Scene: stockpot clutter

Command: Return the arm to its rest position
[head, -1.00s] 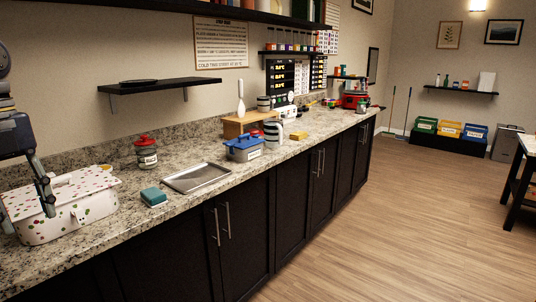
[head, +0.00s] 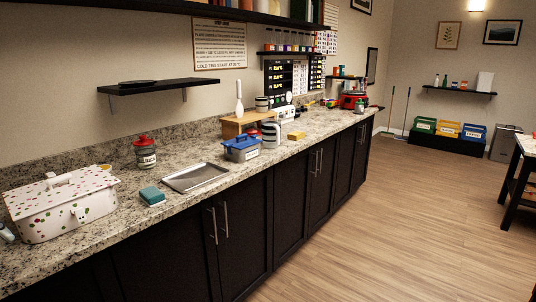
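Neither of my arms nor their grippers shows in the head view now. A white bread-bin-like box with a dotted pattern and a lid (head: 62,203) stands at the left end of the granite counter (head: 120,232). Its lid is on, with a handle on top. A small pale object (head: 6,232) lies at the left picture edge beside the box, partly cut off.
A teal sponge-like block (head: 152,196), a metal tray (head: 194,177), a red-lidded jar (head: 145,153) and a blue-lidded grey container (head: 241,149) stand along the counter. A dark shelf (head: 150,89) hangs above.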

